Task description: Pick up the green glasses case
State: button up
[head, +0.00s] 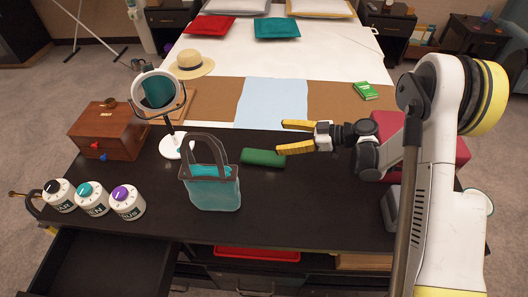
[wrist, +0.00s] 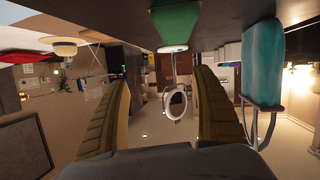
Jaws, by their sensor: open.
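The green glasses case (head: 263,158) lies on the dark minibar top, between the teal bag and my gripper. In the wrist view the green case (wrist: 175,22) shows at the top middle, beyond the fingertips. My gripper (head: 282,137) is open and empty, with its yellow fingers pointing left. Its fingertips are close to the case in the head view; the exact gap in height cannot be told. In the wrist view the two fingers (wrist: 167,78) stand apart with nothing between them.
A teal bag (head: 211,188) stands left of the case. A round mirror (head: 158,92), a wooden box (head: 107,131) and three white canisters (head: 93,200) stand farther left. A red box (head: 387,140) is behind my arm. An open drawer (head: 95,265) juts out at front left.

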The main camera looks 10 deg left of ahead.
aim_at(266, 155)
jog(key=shift+g+h, duration=0.3)
jog(key=shift+g, duration=0.5)
jog(key=f, duration=0.1)
jog(key=s+f, duration=0.2)
jog(key=f, duration=0.1)
jog(key=shift+s+d+f, duration=0.1)
jog(key=shift+b+x, duration=0.45)
jog(key=shift+x, duration=0.55)
jog(key=b+x, duration=0.1)
jog(key=x, duration=0.1)
jog(key=b+x, duration=0.1)
jog(key=x, duration=0.2)
jog(key=shift+s+f+b, duration=0.25)
jog(key=shift+f+b, duration=0.05)
jog(key=shift+f, duration=0.15)
jog(key=shift+r, duration=0.15)
jog(key=c, duration=1.3)
